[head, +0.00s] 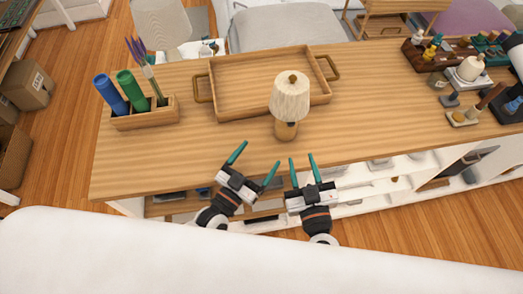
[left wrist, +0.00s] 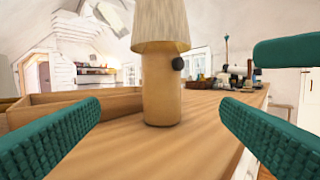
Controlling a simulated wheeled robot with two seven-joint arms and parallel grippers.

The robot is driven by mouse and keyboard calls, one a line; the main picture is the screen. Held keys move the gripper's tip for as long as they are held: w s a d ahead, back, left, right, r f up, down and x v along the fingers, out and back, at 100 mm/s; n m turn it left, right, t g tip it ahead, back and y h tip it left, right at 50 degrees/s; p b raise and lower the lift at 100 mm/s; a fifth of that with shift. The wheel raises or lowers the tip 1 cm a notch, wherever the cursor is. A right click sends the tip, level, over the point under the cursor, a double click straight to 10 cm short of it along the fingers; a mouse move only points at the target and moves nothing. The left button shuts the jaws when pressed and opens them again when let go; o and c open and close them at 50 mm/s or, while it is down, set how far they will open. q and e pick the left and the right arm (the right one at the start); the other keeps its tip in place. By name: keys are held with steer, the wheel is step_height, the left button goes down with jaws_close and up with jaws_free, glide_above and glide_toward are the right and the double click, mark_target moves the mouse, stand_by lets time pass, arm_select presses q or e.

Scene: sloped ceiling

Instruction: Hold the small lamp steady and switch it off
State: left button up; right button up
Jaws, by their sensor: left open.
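The small lamp (head: 290,97) has a pleated cream shade and a wooden cylinder base. It stands upright on the wooden table (head: 370,100), in front of the tray. In the left wrist view the lamp's base (left wrist: 160,92) stands ahead between my fingers, with a dark round knob (left wrist: 178,64) on its right side. My left gripper (head: 257,164) is open and empty at the table's front edge, short of the lamp and apart from it. My right gripper (head: 301,164) is open and empty beside it, also short of the lamp. The knob cannot be made out in the head view.
A wooden tray (head: 225,107) with brass handles lies behind the lamp. A wooden holder (head: 146,120) with blue and green rolls and brushes stands at left. Bottles and small stands (head: 465,118) fill the right end. The table around the lamp's front is clear.

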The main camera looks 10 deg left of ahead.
mark_target(287, 122)
arm_select(q)
steer(key=shift+w+d+r+g, duration=0.15)
steer(key=shift+w+d+g, duration=0.15)
steer(key=shift+w+g, duration=0.25)
steer(key=shift+w+d+r+g, duration=0.1)
steer(key=shift+w+d+g, duration=0.25)
steer(key=shift+w, duration=0.3)
steer(key=x, duration=1.1)
steer(key=shift+w, duration=0.4)
steer(key=shift+c, duration=0.4)
steer(key=c, duration=1.2)
arm_select(e)
jaws_close()
arm_select(q)
steer(key=shift+f, duration=0.1)
